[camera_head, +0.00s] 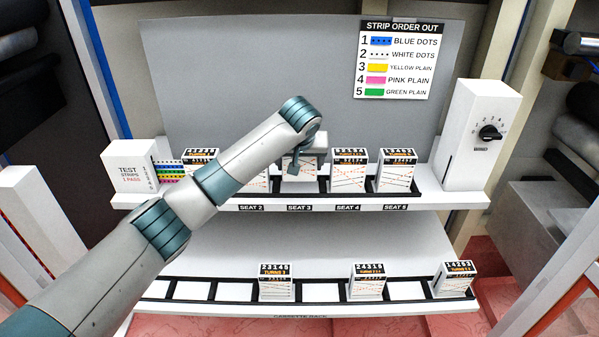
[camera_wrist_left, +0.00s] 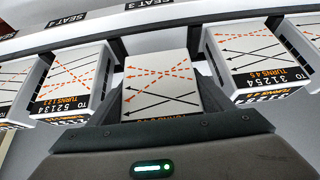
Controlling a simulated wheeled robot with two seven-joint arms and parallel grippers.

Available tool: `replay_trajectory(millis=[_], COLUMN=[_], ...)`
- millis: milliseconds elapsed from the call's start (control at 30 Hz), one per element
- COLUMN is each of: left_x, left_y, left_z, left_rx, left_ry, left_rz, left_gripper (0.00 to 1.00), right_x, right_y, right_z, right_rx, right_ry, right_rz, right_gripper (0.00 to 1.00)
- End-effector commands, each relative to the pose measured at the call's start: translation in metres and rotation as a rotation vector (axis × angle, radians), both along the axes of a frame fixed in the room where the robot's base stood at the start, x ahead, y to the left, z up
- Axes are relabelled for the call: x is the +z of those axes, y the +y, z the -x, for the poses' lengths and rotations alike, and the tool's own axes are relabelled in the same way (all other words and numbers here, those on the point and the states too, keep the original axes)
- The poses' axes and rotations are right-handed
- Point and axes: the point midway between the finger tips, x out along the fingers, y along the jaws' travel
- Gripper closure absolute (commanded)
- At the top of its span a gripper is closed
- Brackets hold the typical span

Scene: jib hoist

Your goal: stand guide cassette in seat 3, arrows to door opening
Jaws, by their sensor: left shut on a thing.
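The guide cassette (camera_head: 300,172) is a white block with black and orange arrowed lines, upright at seat 3 on the upper shelf. It also shows in the wrist view (camera_wrist_left: 160,82), between its neighbours, with arrowheads at its left edge there like theirs. My left gripper (camera_head: 304,147) is shut on its top; its dark jaw (camera_wrist_left: 165,132) hides the printed end. The label SEAT 3 (camera_head: 299,208) lies on the shelf edge below the cassette. Whether the cassette is fully down in the seat I cannot tell. My right gripper is not in view.
Cassettes stand in seat 4 (camera_head: 348,170), seat 5 (camera_head: 397,170) and left of my arm (camera_head: 201,158). Lower rack holds three more (camera_head: 276,283), with empty slots between. A test strips box (camera_head: 130,166) and a dial box (camera_head: 482,135) flank the upper shelf. A strip order sign (camera_head: 394,60) hangs behind.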

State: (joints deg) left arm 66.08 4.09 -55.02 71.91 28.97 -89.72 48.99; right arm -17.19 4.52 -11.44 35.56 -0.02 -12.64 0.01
Motion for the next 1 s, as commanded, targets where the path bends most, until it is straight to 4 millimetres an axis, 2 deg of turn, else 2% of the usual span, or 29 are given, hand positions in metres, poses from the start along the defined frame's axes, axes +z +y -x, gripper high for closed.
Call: replay_trajectory(millis=[267, 633, 1000], left_x=[-0.001, -0.034, -0.038], left_y=[0.0, 0.0, 0.0], left_z=[0.0, 0.0, 0.0], left_rx=[-0.001, -0.001, -0.001], left_ry=[-0.002, -0.001, -0.001], left_rz=[0.001, 0.001, 0.001], left_gripper=[0.62, 0.62, 0.62], right_x=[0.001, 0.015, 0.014], right_y=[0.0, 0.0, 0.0], right_z=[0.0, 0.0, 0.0], right_rx=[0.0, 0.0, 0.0], right_ry=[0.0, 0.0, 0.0], right_rz=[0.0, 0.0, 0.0], right_gripper=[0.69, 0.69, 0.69])
